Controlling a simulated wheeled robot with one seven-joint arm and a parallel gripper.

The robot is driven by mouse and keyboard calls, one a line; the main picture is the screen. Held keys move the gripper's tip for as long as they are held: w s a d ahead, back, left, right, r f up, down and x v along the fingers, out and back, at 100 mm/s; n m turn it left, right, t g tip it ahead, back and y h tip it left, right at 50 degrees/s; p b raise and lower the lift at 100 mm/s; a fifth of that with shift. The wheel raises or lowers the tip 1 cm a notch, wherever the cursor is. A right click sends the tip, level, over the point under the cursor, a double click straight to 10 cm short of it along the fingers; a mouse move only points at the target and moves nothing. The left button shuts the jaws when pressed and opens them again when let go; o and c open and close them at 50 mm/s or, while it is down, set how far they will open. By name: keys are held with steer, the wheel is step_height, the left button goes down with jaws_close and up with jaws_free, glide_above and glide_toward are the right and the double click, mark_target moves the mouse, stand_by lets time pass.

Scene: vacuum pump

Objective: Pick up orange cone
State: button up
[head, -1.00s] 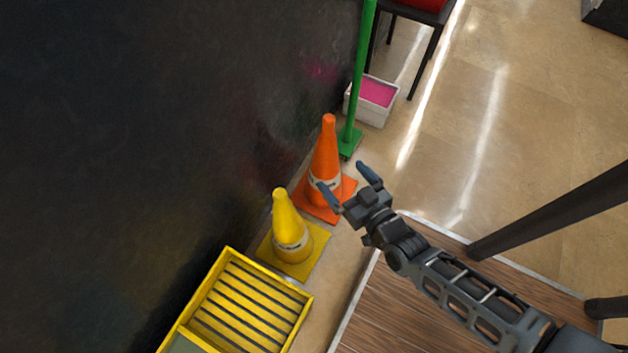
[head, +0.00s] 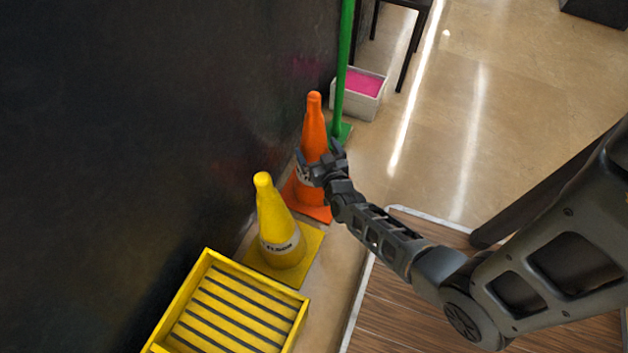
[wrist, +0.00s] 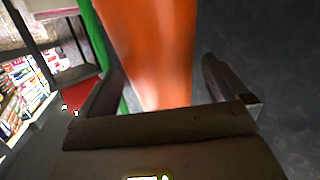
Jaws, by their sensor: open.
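The orange cone (head: 315,127) stands upright on the floor by the dark wall, with a square orange base and a pale band. In the head view my gripper (head: 318,160) is at the cone's middle height, and covers part of its band. In the wrist view the orange cone (wrist: 150,50) fills the space ahead, between the two open fingers of my gripper (wrist: 165,90). Whether the fingers touch the cone cannot be told.
A yellow cone (head: 275,225) stands close on the near side, beside a yellow slatted crate (head: 205,265). A green post (head: 343,80) and a white bin with pink contents (head: 362,105) are just behind. The dark wall (head: 150,130) is close on the left.

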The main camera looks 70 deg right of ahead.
steer(key=shift+b+x, duration=0.45)
steer(key=shift+x, duration=1.15)
steer(key=c, duration=1.7)
steer(key=shift+r, duration=0.1)
steer(key=shift+c, duration=0.6)
